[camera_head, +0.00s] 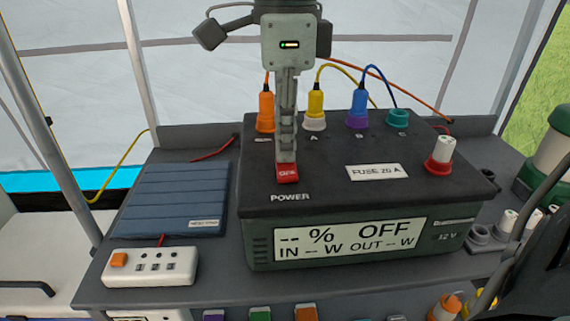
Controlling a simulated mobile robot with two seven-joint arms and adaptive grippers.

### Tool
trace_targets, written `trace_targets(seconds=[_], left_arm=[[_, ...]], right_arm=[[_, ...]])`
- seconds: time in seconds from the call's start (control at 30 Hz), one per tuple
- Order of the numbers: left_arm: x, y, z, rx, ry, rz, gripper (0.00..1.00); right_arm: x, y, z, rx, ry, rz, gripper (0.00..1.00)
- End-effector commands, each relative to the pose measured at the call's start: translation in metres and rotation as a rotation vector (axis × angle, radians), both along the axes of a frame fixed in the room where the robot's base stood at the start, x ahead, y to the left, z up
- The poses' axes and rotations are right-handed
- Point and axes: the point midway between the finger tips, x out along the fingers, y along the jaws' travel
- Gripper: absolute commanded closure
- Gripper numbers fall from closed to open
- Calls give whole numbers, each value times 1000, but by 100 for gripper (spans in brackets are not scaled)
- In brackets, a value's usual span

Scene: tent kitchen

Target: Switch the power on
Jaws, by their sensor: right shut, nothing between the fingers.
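The power station (300,197) is a dark box on the grey counter. Its front display (348,238) reads "-- %", "OFF", "IN -- W" and "OUT -- W". The red power switch (288,173) is on the front part of its top, just behind the "POWER" label. My right gripper (287,155) points down with its fingers shut and empty. Its tips are at the back edge of the red switch and hide part of it; I cannot tell whether they touch it. My left gripper is not in view.
Orange (265,110), yellow (315,105) and blue-purple (358,108) plugs and a teal socket (397,119) line the top's rear. A red-white fuse (439,155) stands at its right. A power strip (150,267) and blue panel (172,198) lie left.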

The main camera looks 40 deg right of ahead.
Motion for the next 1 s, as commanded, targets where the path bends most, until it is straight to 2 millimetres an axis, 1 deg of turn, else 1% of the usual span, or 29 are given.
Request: trace_targets(seconds=[0.13, 0.33, 1.0], left_arm=[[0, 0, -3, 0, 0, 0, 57], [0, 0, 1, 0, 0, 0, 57], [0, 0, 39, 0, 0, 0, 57]], right_arm=[[0, 0, -3, 1, 1, 0, 100], [0, 0, 2, 1, 1, 0, 100], [0, 0, 55, 1, -1, 0, 100]])
